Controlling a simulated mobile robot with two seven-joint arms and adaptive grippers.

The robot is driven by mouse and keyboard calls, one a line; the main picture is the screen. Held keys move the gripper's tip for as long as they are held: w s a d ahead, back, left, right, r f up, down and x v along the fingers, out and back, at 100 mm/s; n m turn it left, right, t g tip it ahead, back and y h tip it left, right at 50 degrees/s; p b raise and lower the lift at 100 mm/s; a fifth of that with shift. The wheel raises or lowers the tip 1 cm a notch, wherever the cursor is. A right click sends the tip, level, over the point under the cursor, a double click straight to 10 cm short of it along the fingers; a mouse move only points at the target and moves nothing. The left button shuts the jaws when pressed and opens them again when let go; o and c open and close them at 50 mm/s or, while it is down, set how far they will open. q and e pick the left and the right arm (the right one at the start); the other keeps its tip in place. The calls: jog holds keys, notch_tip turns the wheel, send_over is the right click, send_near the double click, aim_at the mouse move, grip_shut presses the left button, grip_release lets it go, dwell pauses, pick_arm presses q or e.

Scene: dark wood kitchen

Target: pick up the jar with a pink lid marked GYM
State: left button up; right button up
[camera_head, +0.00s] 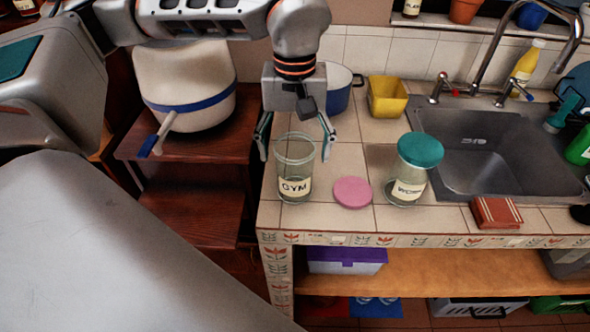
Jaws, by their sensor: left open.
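The clear glass jar marked GYM (295,186) stands upright and open-topped near the left front corner of the tiled counter. A round pink lid (352,192) lies flat on the counter to its right, off the jar. My left gripper (296,155) comes down from above and is open. Its fingers show on the left and right of the jar's upper part, with gaps. I cannot tell whether the jar is fully between them in depth. Nothing is held. My right gripper is not in view.
A second jar with a teal lid (421,149) stands right of the pink lid. The counter's front edge is close.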

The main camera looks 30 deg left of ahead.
pick_arm(q)
notch_tip(320, 180, down, 4)
jog(key=shift+w+a+f, duration=0.1)
jog(key=shift+f, duration=0.1)
jog(key=c, duration=1.6)
jog(key=shift+o, duration=0.2)
jog(key=shift+r, duration=0.2)
jog(key=shift+c, duration=0.2)
